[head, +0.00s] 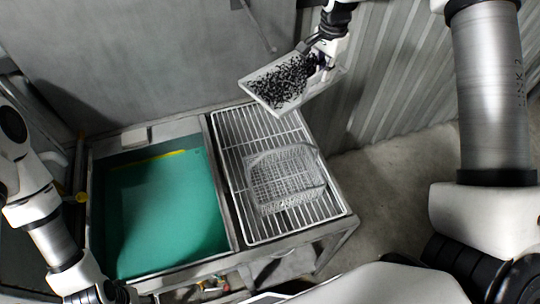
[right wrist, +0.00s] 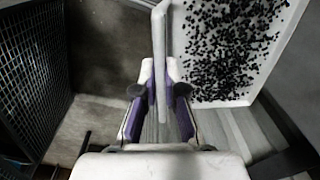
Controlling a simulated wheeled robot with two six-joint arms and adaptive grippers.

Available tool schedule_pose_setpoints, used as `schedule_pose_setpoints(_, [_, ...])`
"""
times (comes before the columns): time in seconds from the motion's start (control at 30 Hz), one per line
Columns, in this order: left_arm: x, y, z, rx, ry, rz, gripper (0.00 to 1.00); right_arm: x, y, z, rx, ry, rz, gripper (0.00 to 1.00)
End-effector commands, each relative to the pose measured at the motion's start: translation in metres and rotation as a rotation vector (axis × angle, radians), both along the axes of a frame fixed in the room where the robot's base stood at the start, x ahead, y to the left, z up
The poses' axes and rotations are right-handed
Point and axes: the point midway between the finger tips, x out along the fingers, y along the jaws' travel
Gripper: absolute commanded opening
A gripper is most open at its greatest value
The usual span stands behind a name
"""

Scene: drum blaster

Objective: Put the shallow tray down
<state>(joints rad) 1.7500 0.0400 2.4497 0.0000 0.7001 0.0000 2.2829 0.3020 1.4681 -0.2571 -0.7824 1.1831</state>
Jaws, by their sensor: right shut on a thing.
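The shallow tray (head: 258,92) is white and holds many small black pieces. It is in the air above the back end of the wire rack, overhanging to the right. My right gripper (head: 322,64) is shut on the tray's right side wall. In the right wrist view, the tray's wall (right wrist: 160,45) stands between the fingers of the gripper (right wrist: 158,95), with the black pieces on the tray floor to the right. My left gripper (head: 122,293) is low at the left front, small and partly hidden; its fingers cannot be made out.
A white wire rack (head: 232,150) tops the right half of the bench. A green-filled basin (head: 160,215) is at left. A corrugated wall (head: 400,90) rises behind right.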

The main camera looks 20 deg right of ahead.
Motion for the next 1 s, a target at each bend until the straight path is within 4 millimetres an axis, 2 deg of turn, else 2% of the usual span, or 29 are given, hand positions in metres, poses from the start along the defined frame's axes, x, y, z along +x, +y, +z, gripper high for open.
schedule_pose_setpoints(0.27, [0.000, 0.000, 0.001, 0.000, 0.001, 0.000, 0.62, 0.000, 0.000, -0.030, -0.001, -0.001, 0.000, 0.00])
schedule_pose_setpoints(0.43, [0.000, 0.000, -0.003, 0.000, 0.001, 0.000, 0.62, -0.002, 0.000, -0.075, 0.000, 0.001, -0.001, 0.00])
schedule_pose_setpoints(0.5, [0.000, 0.000, -0.034, 0.000, -0.001, 0.000, 0.62, -0.001, 0.000, -0.107, -0.001, -0.003, -0.001, 0.00])
schedule_pose_setpoints(0.63, [-0.001, 0.000, -0.064, 0.000, 0.001, 0.000, 0.62, -0.001, 0.000, -0.141, -0.001, -0.004, -0.001, 0.00])
schedule_pose_setpoints(0.7, [-0.001, 0.000, -0.074, 0.000, 0.001, 0.000, 0.62, -0.001, 0.000, -0.153, -0.001, -0.004, -0.001, 0.00])
schedule_pose_setpoints(0.87, [-0.001, 0.000, -0.083, 0.000, 0.000, 0.000, 0.62, -0.001, 0.000, -0.165, -0.001, -0.004, -0.001, 0.00])
schedule_pose_setpoints(1.0, [-0.001, 0.000, -0.103, 0.000, 0.000, 0.000, 0.62, -0.001, 0.000, -0.188, -0.001, -0.004, 0.000, 0.00])
